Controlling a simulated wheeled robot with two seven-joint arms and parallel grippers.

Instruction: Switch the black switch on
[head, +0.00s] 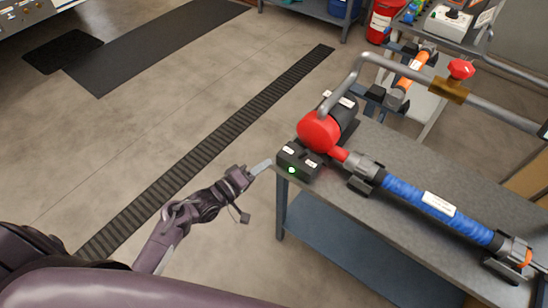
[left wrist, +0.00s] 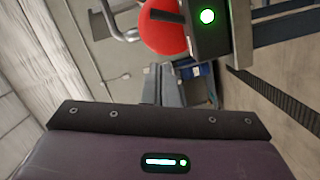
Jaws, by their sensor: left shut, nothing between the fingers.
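The black switch box (head: 299,165) sits at the near left corner of the grey table, with white labels on top and a lit green light on its front. In the left wrist view the box (left wrist: 207,40) is at the top, with its green light bright. A dark bar beside it, in front of the red pump, may be the switch lever; its position is hard to tell. My left gripper (head: 262,167) is shut and empty, just left of the box, apparently a small gap away. Its fingers show in the left wrist view (left wrist: 161,85). My right gripper is not in view.
The red pump (head: 318,133) stands right behind the box. A red bucket (head: 384,20) stands at the back. The floor left of the table is clear.

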